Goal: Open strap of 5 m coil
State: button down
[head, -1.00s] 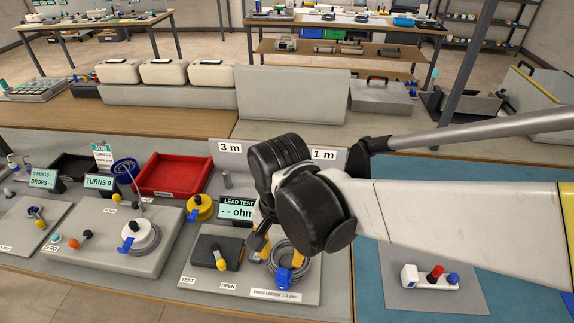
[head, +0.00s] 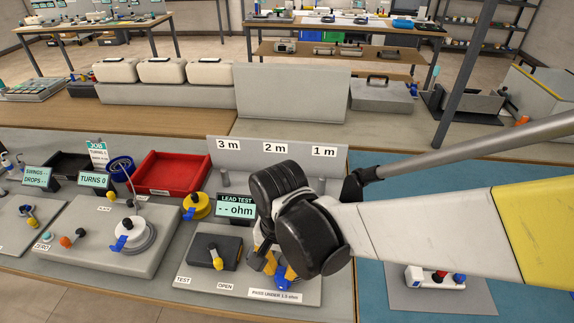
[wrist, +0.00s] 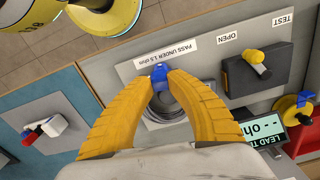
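The grey cable coil (wrist: 172,106) lies on the test plate, mostly hidden behind my gripper in the head view. Its blue strap (wrist: 158,75) sits at the coil's edge beside the "PASS UNDER 1.5 ohm" label. The strap also shows in the head view (head: 284,280). My gripper (wrist: 160,76) reaches down over the coil, with its yellow fingertips on either side of the strap. The tips are very close to the strap; I cannot tell whether they press on it. No length mark shows on the coil.
The lead test display (head: 236,208) reads "-- ohm" behind a dark box with a yellow-tipped lever (head: 216,259). Left stands a winder with a white hub (head: 127,232) and grey cable. A red tray (head: 173,172) is behind. A white block with coloured knobs (wrist: 42,129) lies on the blue mat.

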jog(key=shift+s+a+t, duration=0.15)
jog(key=shift+s+t, duration=0.25)
jog(key=shift+t, duration=0.3)
jog(key=shift+s+f+t+h, duration=0.1)
jog(key=shift+s+t+h, duration=0.15)
jog(key=shift+t, duration=0.35)
jog(key=shift+s+f+t+h, duration=0.1)
jog(key=shift+s+t+h, duration=0.1)
jog(key=shift+t, duration=0.4)
jog(key=c, duration=1.3)
grip_release()
jog(key=shift+o, duration=0.2)
jog(key=d+v, duration=0.1)
jog(key=v, duration=1.1)
jog(key=shift+a, duration=0.5)
jog(key=shift+w, duration=0.1)
